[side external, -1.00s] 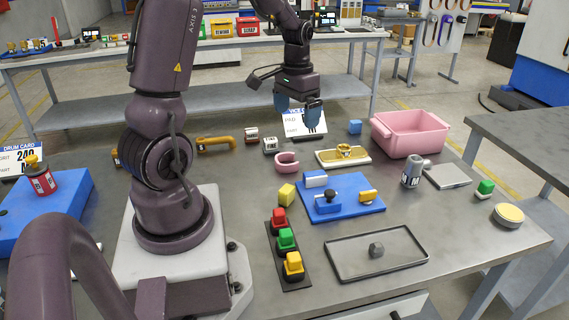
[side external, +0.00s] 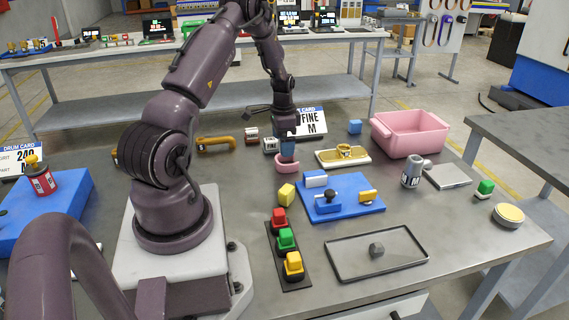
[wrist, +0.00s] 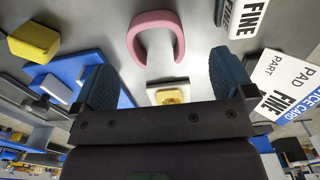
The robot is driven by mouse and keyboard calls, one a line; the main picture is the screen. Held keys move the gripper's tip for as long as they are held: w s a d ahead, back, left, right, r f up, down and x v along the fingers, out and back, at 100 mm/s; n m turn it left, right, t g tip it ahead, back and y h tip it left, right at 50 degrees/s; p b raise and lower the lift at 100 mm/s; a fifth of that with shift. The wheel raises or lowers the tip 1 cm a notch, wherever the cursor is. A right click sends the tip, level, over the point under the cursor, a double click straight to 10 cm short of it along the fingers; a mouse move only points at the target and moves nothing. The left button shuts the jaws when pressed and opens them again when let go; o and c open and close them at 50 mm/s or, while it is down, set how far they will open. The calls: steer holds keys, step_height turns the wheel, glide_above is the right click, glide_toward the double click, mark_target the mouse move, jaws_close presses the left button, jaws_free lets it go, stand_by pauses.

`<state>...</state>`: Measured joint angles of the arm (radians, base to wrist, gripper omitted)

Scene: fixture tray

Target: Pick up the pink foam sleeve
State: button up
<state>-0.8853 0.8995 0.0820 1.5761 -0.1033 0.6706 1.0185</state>
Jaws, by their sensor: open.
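The pink foam sleeve (side external: 287,165) is a C-shaped ring lying on the grey table, left of the cream plate with the yellow part. In the wrist view the sleeve (wrist: 156,36) shows whole, its opening facing the gripper side. My gripper (side external: 288,152) is right over the sleeve in the side view, fingers pointing down and hiding part of it. In the wrist view my gripper (wrist: 162,80) has its two blue fingers wide apart, with nothing between them; the sleeve lies ahead of the gap. I cannot tell whether a finger touches it.
A blue fixture plate (side external: 350,205) and yellow block (side external: 287,194) stand nearby in front. The cream plate (side external: 326,157) is close on the right. A label card (side external: 312,122) and a small labelled block (side external: 270,145) are behind. A pink bin (side external: 411,137) stands further right.

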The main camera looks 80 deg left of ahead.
mark_target(284, 160)
steer(key=f, duration=0.6)
steer(key=shift+w+d+f, duration=0.15)
steer(key=shift+d+f, duration=0.1)
steer(key=shift+d, duration=0.1)
steer(key=c, duration=0.7)
